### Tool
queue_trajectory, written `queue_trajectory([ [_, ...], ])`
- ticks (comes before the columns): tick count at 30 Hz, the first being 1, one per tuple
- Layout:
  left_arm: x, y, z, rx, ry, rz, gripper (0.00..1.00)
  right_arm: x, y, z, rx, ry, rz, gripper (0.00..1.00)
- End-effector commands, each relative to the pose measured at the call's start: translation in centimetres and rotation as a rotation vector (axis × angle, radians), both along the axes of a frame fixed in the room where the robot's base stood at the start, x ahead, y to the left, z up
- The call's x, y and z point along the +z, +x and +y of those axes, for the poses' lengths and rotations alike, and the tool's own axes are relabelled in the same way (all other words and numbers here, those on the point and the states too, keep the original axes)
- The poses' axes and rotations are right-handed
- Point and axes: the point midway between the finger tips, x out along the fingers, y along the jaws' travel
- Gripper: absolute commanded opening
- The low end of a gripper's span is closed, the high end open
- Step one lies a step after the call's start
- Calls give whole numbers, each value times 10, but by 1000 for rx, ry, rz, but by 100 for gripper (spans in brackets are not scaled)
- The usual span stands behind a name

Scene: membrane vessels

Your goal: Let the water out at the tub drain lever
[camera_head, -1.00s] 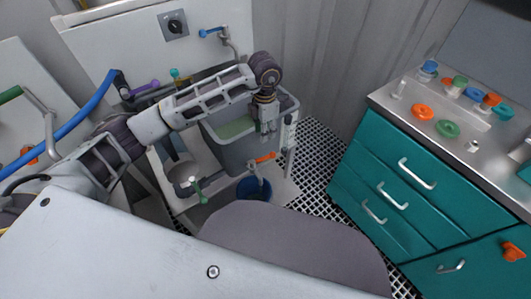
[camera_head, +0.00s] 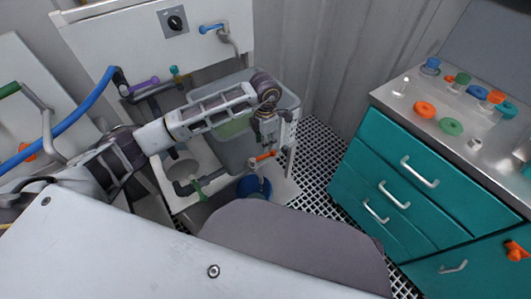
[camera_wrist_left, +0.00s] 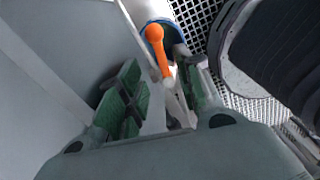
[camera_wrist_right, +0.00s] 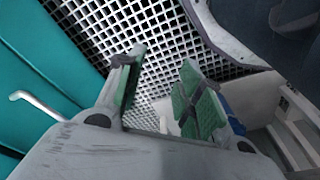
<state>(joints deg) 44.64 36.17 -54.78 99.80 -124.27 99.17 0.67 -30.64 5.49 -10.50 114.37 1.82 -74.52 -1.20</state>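The orange drain lever (camera_head: 264,156) sits on a grey fitting at the front of the grey tub (camera_head: 238,152), above a blue bucket (camera_head: 254,187). My left gripper (camera_head: 267,138) points down just above the lever. In the left wrist view the lever (camera_wrist_left: 160,50) lies beyond and between the spread fingers of my left gripper (camera_wrist_left: 163,100); contact cannot be told. That gripper is open. My right gripper (camera_wrist_right: 158,85) is open and empty over the floor grating; it is not visible in the head view.
A green-handled valve (camera_head: 200,187) is left of the bucket. A blue-handled tap (camera_head: 214,28) is on the panel above the tub. A teal drawer cabinet (camera_head: 412,185) stands at the right, with grated floor (camera_head: 322,160) between.

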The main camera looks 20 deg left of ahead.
Motion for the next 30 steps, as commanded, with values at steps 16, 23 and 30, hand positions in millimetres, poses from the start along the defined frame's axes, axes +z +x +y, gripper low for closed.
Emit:
queue_trajectory([
  [16, -65, 0, 0, 0, -1, 2, 35, 12, 2, 5, 0, 18, -25, 37],
  [23, -70, 0, 0, -1, 0, 0, 35, 15, 3, 6, 0, 20, -29, 37],
  [30, -70, 0, 0, -1, 0, 0, 32, 15, 3, 6, 1, 19, -30, 37],
])
